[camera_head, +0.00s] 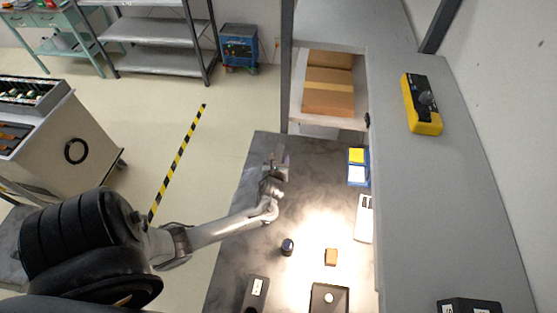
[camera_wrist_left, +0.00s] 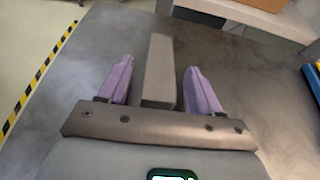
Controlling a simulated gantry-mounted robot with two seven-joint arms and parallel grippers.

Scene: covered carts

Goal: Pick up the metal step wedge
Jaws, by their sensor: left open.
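The metal step wedge (camera_wrist_left: 160,62) is a grey, long block on the dark grey table. In the left wrist view it lies between the two purple fingers of my left gripper (camera_wrist_left: 159,74), with a small gap on each side. Its far end reaches past the fingertips. The gripper is open. In the head view my left gripper (camera_head: 274,172) is over the far left part of the table (camera_head: 250,200), and the wedge (camera_head: 281,158) shows only small and partly hidden there. My right gripper is not in view.
Blue-yellow boxes (camera_head: 358,166) and a white device (camera_head: 364,218) stand along the table's right side. A dark blue round item (camera_head: 287,247), a small brown block (camera_head: 330,257) and dark boxes (camera_head: 256,292) are nearer. A grey shelf (camera_head: 400,170) bounds the right.

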